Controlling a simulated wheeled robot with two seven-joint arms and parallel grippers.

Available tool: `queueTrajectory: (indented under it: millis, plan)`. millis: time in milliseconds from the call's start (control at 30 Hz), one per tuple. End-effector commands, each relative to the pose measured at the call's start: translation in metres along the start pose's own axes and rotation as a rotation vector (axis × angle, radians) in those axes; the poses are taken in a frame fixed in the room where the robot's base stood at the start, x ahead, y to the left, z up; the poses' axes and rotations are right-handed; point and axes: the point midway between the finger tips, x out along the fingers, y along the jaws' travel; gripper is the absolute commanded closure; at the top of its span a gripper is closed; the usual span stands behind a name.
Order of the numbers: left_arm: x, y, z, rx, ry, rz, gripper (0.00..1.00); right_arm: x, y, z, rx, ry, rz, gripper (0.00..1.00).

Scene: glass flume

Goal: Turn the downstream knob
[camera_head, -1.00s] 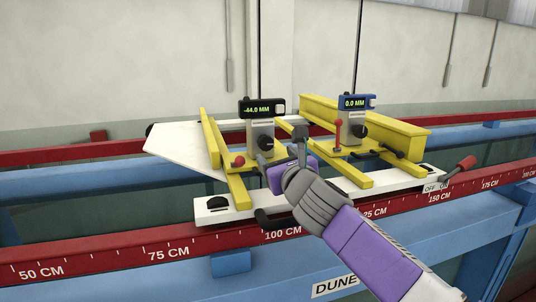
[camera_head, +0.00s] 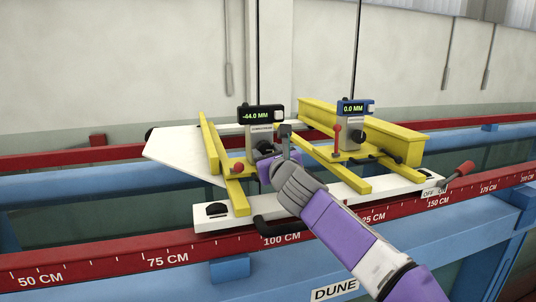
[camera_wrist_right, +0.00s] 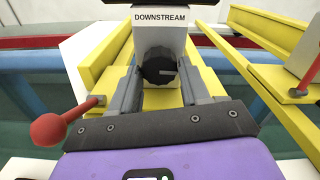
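In the head view this knob (camera_head: 265,148) is on the left gauge, whose display (camera_head: 261,114) reads -44.0 MM. My right gripper (camera_wrist_right: 160,78) is open, with one finger on each side of the knob. Small gaps seem to show between fingers and knob. In the head view the right gripper (camera_head: 275,148) is in front of the left gauge and partly covers it. My left gripper is not in view.
A second gauge (camera_head: 354,107) reading 0.0 MM stands to the right with its own knob (camera_head: 358,136). A red-ball lever (camera_wrist_right: 48,129) is close to the left finger. Yellow beams (camera_head: 390,126) and a red scale rail (camera_head: 205,252) surround the carriage.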

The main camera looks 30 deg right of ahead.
Motion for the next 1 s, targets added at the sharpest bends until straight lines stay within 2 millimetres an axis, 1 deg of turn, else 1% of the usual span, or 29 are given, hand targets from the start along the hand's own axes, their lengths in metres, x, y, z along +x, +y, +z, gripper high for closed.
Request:
queueTrajectory:
  millis: [33, 200, 333, 600, 867, 900, 1000]
  plan:
    - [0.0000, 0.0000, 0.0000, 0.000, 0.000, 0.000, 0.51, -0.0001, 0.0000, 0.0000, 0.000, 0.000, 0.000, 0.62]
    - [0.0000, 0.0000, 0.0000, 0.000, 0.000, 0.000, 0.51, -0.0001, 0.0000, -0.0001, 0.000, 0.000, 0.000, 0.89]
    - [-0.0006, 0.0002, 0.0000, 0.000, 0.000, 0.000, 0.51, -0.0002, 0.0002, 0.0002, 0.019, 0.000, 0.000, 0.89]
    - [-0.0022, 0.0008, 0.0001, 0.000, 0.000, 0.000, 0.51, -0.0002, 0.0004, 0.0001, 0.142, 0.000, 0.000, 0.89]
    - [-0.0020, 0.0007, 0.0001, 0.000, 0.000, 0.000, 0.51, -0.0001, 0.0003, -0.0002, 0.146, 0.001, -0.001, 0.89]
    - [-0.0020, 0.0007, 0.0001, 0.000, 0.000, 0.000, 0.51, -0.0002, 0.0003, -0.0002, 0.146, 0.001, -0.001, 0.54]
    - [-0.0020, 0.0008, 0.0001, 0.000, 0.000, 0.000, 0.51, -0.0002, 0.0003, -0.0002, 0.146, 0.001, -0.001, 0.39]
